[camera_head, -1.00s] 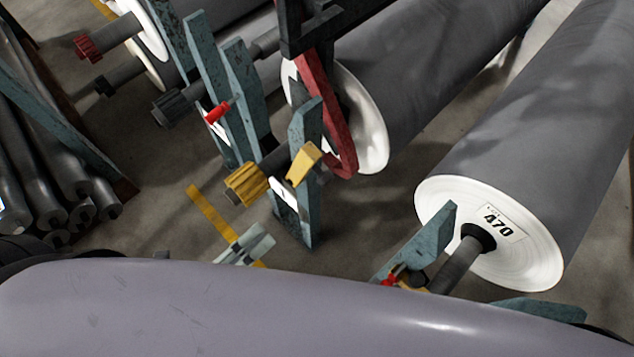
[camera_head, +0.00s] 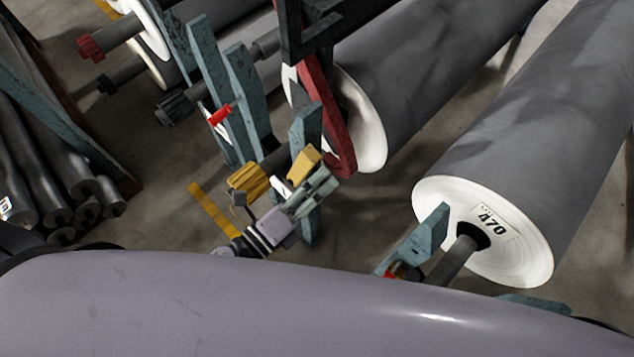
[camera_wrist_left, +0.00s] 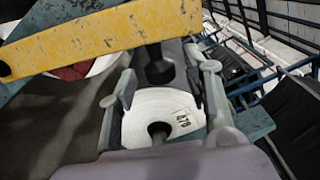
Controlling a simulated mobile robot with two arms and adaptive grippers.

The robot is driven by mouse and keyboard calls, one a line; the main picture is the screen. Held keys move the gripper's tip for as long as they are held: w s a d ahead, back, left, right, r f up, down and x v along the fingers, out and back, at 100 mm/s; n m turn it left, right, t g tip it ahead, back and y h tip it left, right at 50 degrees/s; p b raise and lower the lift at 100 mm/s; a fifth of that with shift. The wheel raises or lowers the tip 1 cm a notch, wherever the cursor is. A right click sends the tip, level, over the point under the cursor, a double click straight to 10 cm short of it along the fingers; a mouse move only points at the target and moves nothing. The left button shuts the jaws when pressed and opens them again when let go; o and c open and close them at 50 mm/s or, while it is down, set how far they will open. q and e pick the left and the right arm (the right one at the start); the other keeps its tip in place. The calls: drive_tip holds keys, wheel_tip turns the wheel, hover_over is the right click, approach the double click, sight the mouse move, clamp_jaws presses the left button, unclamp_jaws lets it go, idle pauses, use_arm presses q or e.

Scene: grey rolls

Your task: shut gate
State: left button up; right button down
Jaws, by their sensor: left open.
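The gate appears to be the short yellow piece (camera_head: 305,162) at the top of a blue-green upright (camera_head: 307,125) in the head view. It stands tilted beside a yellow ribbed shaft end (camera_head: 248,180). In the left wrist view a chipped yellow bar (camera_wrist_left: 110,38) crosses the upper left, close to the camera. My left gripper (camera_head: 322,184) is open, just below and right of the yellow piece. Its fingers (camera_wrist_left: 165,85) show spread in the wrist view, with nothing between them. I cannot tell whether it touches the yellow piece. My right gripper is not in view.
A grey roll marked 470 (camera_head: 540,150) lies at the right. Another roll (camera_head: 430,80) lies behind a red curved arm (camera_head: 328,115). More blue-green uprights (camera_head: 245,95) stand left of the gripper. Dark bars (camera_head: 60,190) are stacked at far left.

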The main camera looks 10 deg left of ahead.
use_arm(q)
clamp_jaws()
idle(0.6)
